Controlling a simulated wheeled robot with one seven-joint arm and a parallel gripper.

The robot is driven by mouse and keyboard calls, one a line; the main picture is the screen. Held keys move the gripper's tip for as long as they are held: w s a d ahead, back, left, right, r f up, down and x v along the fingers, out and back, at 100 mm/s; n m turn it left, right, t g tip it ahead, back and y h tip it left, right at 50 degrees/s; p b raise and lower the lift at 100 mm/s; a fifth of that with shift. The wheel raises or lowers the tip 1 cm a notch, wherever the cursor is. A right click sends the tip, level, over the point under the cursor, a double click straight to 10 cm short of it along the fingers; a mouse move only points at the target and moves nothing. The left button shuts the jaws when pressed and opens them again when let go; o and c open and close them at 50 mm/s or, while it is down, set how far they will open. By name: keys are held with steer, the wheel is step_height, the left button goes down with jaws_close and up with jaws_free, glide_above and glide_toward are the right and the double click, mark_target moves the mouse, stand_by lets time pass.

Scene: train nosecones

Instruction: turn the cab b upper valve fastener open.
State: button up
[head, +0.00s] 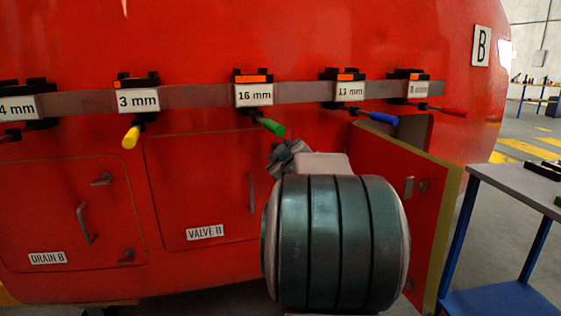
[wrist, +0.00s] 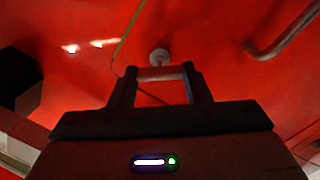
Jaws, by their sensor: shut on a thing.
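In the wrist view, my gripper (wrist: 160,80) is shut on the valve fastener (wrist: 159,56), a small pale metal piece with a round end just beyond the fingertips. A bar-like part shows between the two fingers, and the rest of the fastener is partly hidden by them. In the head view, the red VALVE B panel (head: 195,195) lies flush in the nosecone. Its handle (head: 251,192) shows at its right side and, it seems, at the upper right of the wrist view (wrist: 285,35). My arm hides my fingertips and the fastener in the head view.
A hinged door (head: 400,190) stands open right of my arm. The DRAIN B panel (head: 65,225) is at the left. Above runs a rail (head: 200,95) with several labelled tool holders and coloured handles. A table (head: 525,185) stands at the far right.

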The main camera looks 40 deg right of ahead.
steer(key=shift+f+n+b, duration=0.15)
steer(key=shift+n+b, duration=2.8)
steer(key=shift+n, duration=2.05)
steer(key=o, duration=1)
steer(key=shift+p+v, duration=1.15)
steer(key=shift+v, duration=5.7)
